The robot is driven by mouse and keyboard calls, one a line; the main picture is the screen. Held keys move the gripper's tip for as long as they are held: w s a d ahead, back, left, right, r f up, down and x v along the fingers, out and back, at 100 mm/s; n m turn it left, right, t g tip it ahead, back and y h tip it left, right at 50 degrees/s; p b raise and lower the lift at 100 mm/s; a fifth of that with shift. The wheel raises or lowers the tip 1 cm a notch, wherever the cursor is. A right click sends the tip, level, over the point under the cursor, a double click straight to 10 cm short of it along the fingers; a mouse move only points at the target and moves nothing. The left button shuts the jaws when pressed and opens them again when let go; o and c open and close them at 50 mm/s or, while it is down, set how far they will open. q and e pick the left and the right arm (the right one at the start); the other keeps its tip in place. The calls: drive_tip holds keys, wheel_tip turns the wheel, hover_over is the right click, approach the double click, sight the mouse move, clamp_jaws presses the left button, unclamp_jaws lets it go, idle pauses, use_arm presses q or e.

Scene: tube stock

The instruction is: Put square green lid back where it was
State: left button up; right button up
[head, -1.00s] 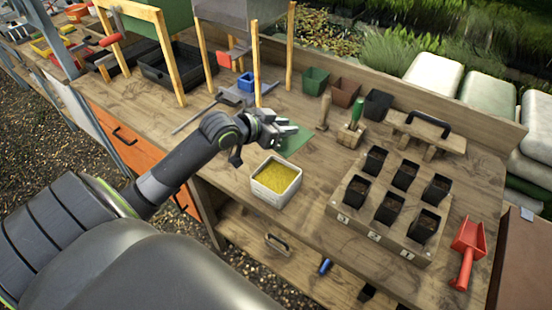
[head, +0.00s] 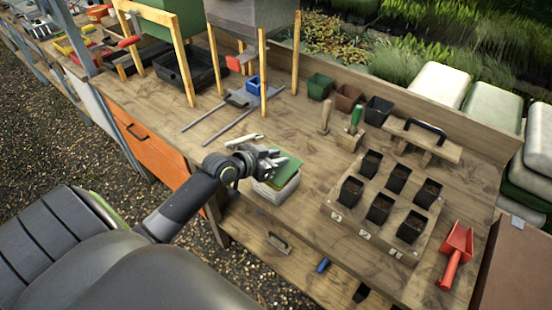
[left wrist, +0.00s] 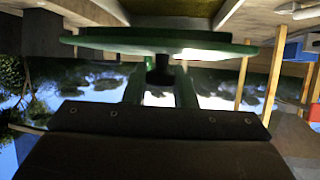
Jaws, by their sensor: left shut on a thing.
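The square green lid (head: 287,168) is over the white square tub (head: 277,191) and covers most of its opening. My left gripper (head: 272,161) is shut on the lid's knob from above. In the left wrist view the lid (left wrist: 160,43) spans the picture, with the knob between the fingers (left wrist: 160,75). The tub's rim (left wrist: 230,14) and some yellow contents show past the lid there, so the lid seems held slightly apart from the tub. Whether any edge touches the rim I cannot tell. My right gripper is not in view.
A wooden block with several black pots (head: 336,215) stands right of the tub. A red scoop (head: 455,255) lies at the far right. A white stick (head: 244,140) lies behind my gripper. The bench is bare between the tub and the standing tools (head: 353,130).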

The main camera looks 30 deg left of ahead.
use_arm(q)
drive_tip(key=shift+f, duration=0.45)
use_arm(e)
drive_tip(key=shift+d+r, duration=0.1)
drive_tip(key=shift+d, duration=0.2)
use_arm(q)
drive_tip(key=shift+f+b, duration=0.55)
drive_tip(key=shift+f, duration=0.1)
drive_tip(key=o, duration=1)
drive_tip(key=shift+r, duration=0.1)
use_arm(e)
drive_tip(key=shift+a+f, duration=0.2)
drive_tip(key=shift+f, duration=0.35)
use_arm(q)
drive_tip(key=shift+r, duration=0.1)
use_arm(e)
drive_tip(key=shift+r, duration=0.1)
use_arm(q)
drive_tip(key=shift+r+p, duration=0.25)
drive_tip(key=shift+p, duration=0.1)
drive_tip(key=shift+r+p, duration=0.45)
drive_tip(key=shift+b+v, duration=0.55)
drive_tip(key=shift+v, duration=5.35)
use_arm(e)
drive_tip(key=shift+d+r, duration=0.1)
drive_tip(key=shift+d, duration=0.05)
